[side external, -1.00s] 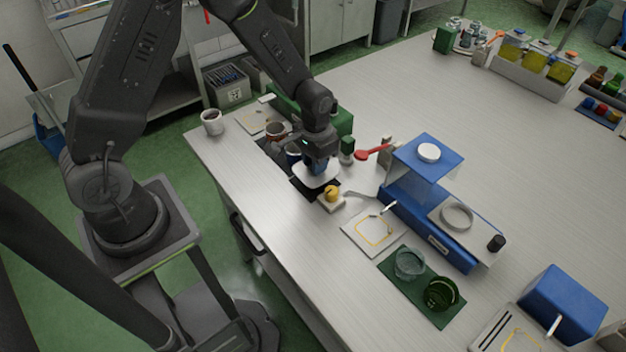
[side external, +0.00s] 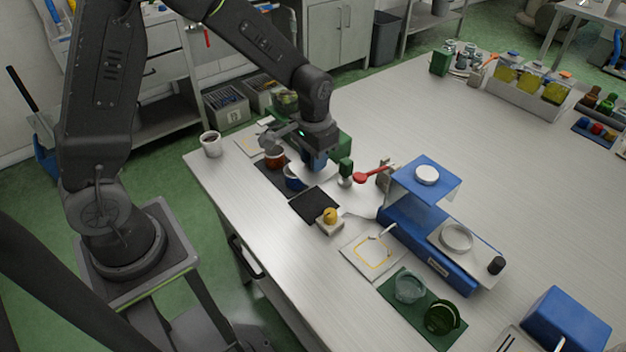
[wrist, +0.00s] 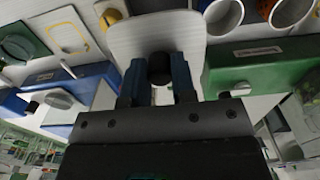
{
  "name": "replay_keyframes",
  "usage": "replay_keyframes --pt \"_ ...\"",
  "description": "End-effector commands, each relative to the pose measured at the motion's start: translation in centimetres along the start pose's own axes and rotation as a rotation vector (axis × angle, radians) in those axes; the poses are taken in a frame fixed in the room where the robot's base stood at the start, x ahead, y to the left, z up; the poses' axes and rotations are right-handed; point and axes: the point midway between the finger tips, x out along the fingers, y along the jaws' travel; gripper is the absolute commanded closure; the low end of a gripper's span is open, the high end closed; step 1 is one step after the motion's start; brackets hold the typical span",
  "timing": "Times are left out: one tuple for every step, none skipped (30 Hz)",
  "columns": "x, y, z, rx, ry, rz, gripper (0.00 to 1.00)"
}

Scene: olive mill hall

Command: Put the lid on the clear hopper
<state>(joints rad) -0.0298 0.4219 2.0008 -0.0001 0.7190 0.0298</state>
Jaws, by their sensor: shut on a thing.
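My gripper (wrist: 159,75) has its blue fingers shut on the dark knob (wrist: 159,67) of a flat, pale lid (wrist: 157,33). The lid has rounded corners and fills the upper middle of the wrist view. In the side view my gripper (side external: 316,162) is above the table, behind the black pad (side external: 314,206); the lid is hard to make out there. A clear container with greenish contents, seemingly the hopper (side external: 285,102), shows at the green machine (side external: 343,143), partly behind my arm. The green machine is also at the right of the wrist view (wrist: 255,80).
Cups (side external: 275,160) stand left of my gripper. A yellow-knobbed piece (side external: 330,217), a red-handled tool (side external: 372,175) and a blue stand (side external: 425,168) are to the right. The table's back middle is clear.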

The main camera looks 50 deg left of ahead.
Motion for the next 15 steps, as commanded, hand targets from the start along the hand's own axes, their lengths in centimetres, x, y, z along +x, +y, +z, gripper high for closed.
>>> replay_keyframes --pt "-1.8 0.0 -0.1 0.000 0.010 0.000 0.91" --pt "-2.7 0.0 -0.1 0.000 0.009 0.000 0.91" --pt "-3.9 0.0 -0.1 0.000 0.010 0.000 0.91" --pt "-4.7 0.0 -0.1 0.000 0.008 0.000 0.91" --pt "-5.4 0.0 -0.1 0.000 0.008 0.000 0.91" --pt "-6.5 0.0 -0.1 0.000 0.008 0.000 0.91" --pt "-7.2 0.0 -0.1 0.000 0.008 0.000 0.91" --pt "-7.8 0.0 -0.1 0.000 0.006 0.000 0.91" --pt "-8.7 0.0 -0.1 0.000 0.007 0.000 0.91" --pt "-9.3 0.0 -0.1 0.000 0.007 0.000 0.91" --pt "-9.9 0.0 -0.1 0.000 0.005 0.000 0.91" --pt "-10.7 0.0 -0.1 0.000 0.006 0.000 0.91" --pt "-11.3 0.0 -0.1 0.000 0.006 0.000 0.91" --pt "-11.9 0.0 0.0 0.000 0.005 0.000 0.91" --pt "-11.9 -0.5 -0.6 -0.003 0.001 0.000 0.91"
